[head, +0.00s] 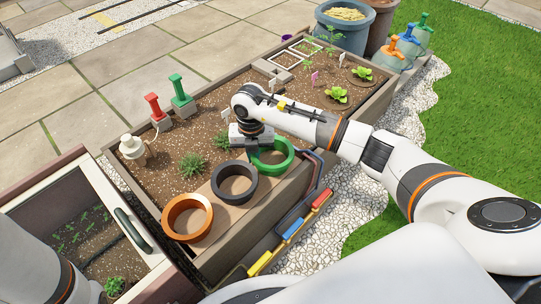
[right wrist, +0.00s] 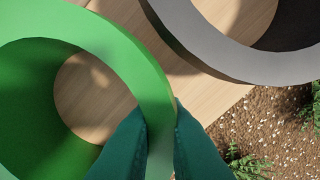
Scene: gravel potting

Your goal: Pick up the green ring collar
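The green ring collar (head: 278,169) is at the right end of a row of three rings on a wooden board, at the planter's near edge. My right gripper (head: 257,148) is over its left side, pointing down. In the right wrist view, the dark green fingers (right wrist: 161,140) straddle the wall of the green ring (right wrist: 150,75), one inside and one outside, and appear to press on it. I cannot tell whether the ring touches the board. My left gripper is out of view; only part of my left arm shows at lower left.
A black ring collar (head: 235,196) stands close to the left of the green one, with an orange ring (head: 187,233) beyond it. Green plants (head: 192,165) grow behind the board. A rack with colored blocks (head: 292,229) hangs on the planter's front side.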

